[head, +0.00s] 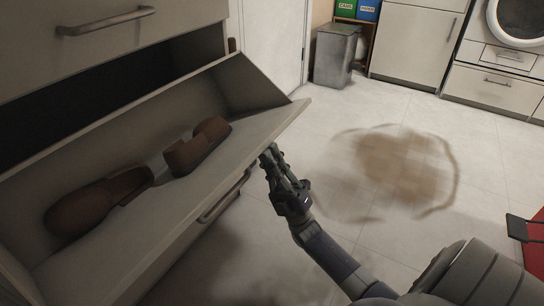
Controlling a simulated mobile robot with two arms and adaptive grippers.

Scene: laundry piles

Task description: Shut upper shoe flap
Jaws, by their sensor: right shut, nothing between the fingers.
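The upper shoe flap (205,185) is tilted open at the left, its inner face showing. A pair of brown shoes lies in it: one shoe (95,203) at the left and the other shoe (197,146) near the middle. My right gripper (268,158) is shut and empty. It is just outside the flap's right part, by the outer face; whether it touches the flap I cannot tell. My left gripper is not in view.
A cabinet front with a handle (105,21) is above the flap, and another handle (222,200) shows below it. A brown stain (403,160) marks the open tiled floor. A grey bin (336,55) stands at the back. A red object (531,240) is at the right edge.

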